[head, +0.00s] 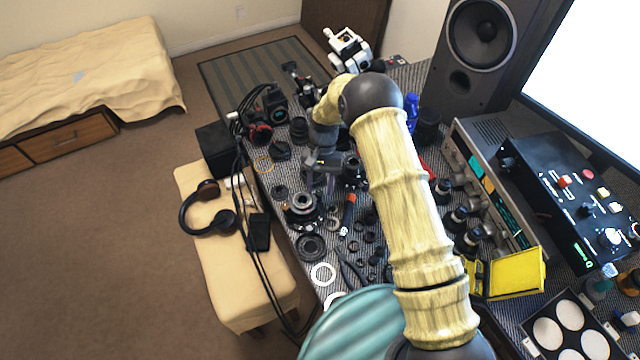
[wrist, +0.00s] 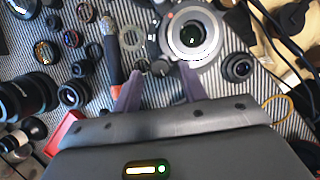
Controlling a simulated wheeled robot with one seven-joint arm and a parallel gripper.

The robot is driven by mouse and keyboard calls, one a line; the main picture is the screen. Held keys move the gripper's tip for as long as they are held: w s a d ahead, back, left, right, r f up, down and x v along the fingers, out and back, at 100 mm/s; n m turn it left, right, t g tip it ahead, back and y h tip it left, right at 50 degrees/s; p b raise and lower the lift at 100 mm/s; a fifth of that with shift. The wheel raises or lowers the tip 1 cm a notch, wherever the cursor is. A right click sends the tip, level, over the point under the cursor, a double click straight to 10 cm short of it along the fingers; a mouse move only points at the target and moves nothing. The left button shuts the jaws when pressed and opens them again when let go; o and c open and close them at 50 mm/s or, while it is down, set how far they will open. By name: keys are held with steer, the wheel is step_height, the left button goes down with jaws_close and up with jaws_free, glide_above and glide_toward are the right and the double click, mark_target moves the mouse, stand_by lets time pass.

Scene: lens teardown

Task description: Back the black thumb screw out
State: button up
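My gripper (wrist: 160,70) points down at the crowded bench, its two purple-grey fingers apart. In the head view my gripper (head: 320,190) is just above the silver-and-black lens part (head: 303,206). In the wrist view a silver lens ring (wrist: 191,34) lies just beyond the right fingertip. A small dark knob-like piece (wrist: 153,48) beside that ring, ahead of the gap between the fingers, may be the black thumb screw; it is too small to be sure. I see nothing clearly held, and cannot tell whether a finger touches the piece.
A black-and-orange tool (wrist: 113,50) lies close to the left finger. Several dark lens rings and barrels crowd the mat, including a large barrel (wrist: 27,97). Black cables (head: 243,195) run down the bench's left edge. A yellow bin (head: 515,275) stands at right.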

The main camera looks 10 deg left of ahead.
stand_by(0.3)
